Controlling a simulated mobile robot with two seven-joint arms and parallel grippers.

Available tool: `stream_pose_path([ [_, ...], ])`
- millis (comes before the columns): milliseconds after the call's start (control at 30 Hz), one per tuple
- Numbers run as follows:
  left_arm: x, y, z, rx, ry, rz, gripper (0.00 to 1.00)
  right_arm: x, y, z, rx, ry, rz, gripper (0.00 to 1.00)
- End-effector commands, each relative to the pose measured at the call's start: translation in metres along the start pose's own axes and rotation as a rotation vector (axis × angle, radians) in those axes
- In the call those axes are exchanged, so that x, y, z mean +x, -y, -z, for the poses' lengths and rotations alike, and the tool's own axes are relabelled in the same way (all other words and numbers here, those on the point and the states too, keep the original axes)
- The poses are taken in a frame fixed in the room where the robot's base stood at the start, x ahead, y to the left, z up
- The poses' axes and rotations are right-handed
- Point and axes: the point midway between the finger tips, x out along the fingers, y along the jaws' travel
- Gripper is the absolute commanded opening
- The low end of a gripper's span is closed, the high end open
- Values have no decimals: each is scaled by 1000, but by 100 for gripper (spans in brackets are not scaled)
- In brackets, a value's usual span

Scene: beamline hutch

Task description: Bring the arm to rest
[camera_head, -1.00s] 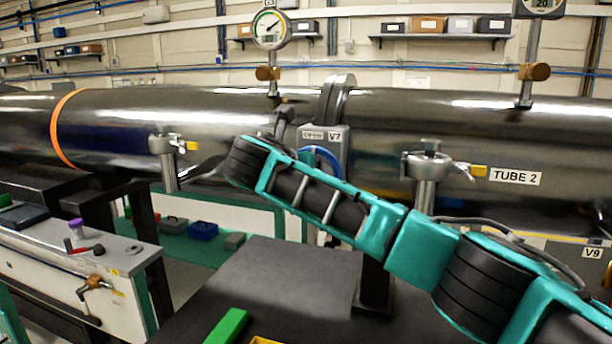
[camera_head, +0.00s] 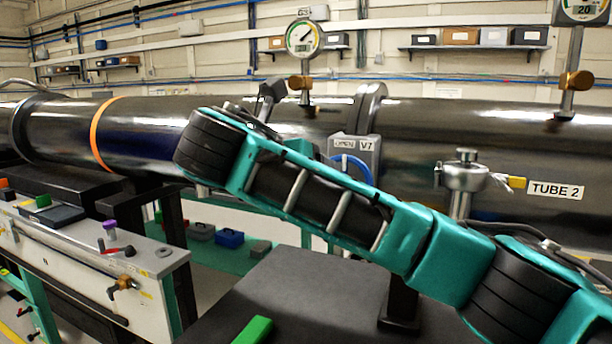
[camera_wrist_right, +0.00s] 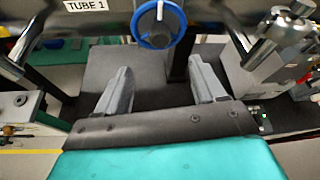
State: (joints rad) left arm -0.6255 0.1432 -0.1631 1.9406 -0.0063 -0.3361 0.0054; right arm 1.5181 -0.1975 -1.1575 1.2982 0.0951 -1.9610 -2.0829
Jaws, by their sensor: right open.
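My right arm (camera_head: 320,200), teal and black, reaches in from the lower right of the head view and slants up to the left in front of the beam tube. Its gripper cannot be made out in the head view. In the right wrist view my right gripper (camera_wrist_right: 160,85) has its two grey fingers wide apart with nothing held between them. A blue handwheel (camera_wrist_right: 160,24) is just beyond the fingers, at the top of that view; whether there is contact cannot be told. My left gripper is in neither view.
The long dark beam tube (camera_head: 480,130) crosses behind the arm, with a gauge (camera_head: 304,38) and a valve (camera_head: 465,175). A dark-topped table (camera_head: 285,290) carries a green block (camera_head: 253,330). A white bench (camera_head: 90,265) stands at left. A metal valve (camera_wrist_right: 280,35) is close right of the gripper.

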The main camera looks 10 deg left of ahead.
Motion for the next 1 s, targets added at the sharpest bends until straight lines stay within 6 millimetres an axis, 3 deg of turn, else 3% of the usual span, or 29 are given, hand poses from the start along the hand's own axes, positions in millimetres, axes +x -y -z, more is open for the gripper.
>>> stream_pose_path([
  [267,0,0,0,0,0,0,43,0,0,1,2,-2,-3,69],
  [433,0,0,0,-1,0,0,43,17,-13,27,84,-63,-77,69],
  [733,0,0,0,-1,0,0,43,67,-57,146,606,-391,-331,69],
  [1000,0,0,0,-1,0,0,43,95,-60,255,1195,-700,-364,69],
])
